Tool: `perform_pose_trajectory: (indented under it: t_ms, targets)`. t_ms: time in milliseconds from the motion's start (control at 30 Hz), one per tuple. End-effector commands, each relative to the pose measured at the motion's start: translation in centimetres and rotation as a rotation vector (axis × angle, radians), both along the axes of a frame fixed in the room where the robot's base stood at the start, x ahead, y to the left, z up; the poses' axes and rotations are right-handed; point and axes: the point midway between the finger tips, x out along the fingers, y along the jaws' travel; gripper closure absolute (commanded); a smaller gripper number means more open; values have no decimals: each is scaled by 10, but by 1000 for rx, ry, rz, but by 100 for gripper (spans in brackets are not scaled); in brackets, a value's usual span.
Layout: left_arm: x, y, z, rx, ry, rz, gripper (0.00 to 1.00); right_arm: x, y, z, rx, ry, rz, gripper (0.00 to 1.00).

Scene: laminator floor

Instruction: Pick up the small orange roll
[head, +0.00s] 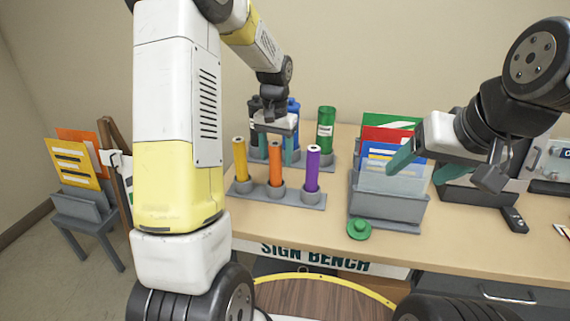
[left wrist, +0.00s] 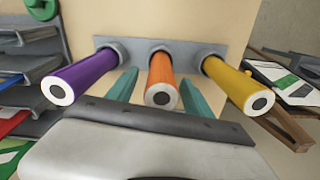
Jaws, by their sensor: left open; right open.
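The small orange roll (head: 275,165) stands upright in the middle socket of a grey holder (head: 312,198) on the bench. In the left wrist view the orange roll (left wrist: 161,72) shows between my teal fingertips, its white-ringed end facing the camera. My left gripper (head: 275,150) is open and empty, its fingers pointing down near the top of the orange roll. In the left wrist view my left gripper (left wrist: 158,92) has gaps on both sides of the roll. My right gripper (head: 424,166) is open and empty, above the sign rack at right.
A yellow roll (head: 240,158) and a purple roll (head: 313,168) stand in the sockets either side. Green and blue tubes (head: 326,132) stand behind. A grey rack (head: 388,207) of coloured sheets and a green knobbed disc (head: 359,229) are to the right.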

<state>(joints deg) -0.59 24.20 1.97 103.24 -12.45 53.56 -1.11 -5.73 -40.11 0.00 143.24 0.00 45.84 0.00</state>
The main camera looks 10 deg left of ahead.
Motion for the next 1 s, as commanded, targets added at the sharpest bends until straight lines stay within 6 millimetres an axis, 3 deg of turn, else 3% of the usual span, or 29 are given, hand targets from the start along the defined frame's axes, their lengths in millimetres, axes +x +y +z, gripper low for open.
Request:
perform_pose_trajectory:
  t_ms: [200, 500, 567, 833, 1000]
  targets:
    - [-4, 1, -32, 0, 4, 1, 40, 0, 0, 0, 0, 0, 0, 29]
    - [-3, 1, -38, 0, 1, 1, 40, 0, 0, 0, 0, 0, 0, 29]
    - [-3, 1, -38, 0, 1, 1, 48, 0, 0, 0, 0, 0, 0, 29]
    - [-3, 1, -38, 0, 0, 1, 100, 0, 0, 0, 0, 0, 0, 29]
    - [-3, 1, -38, 0, 0, 1, 100, 0, 0, 0, 0, 0, 0, 29]
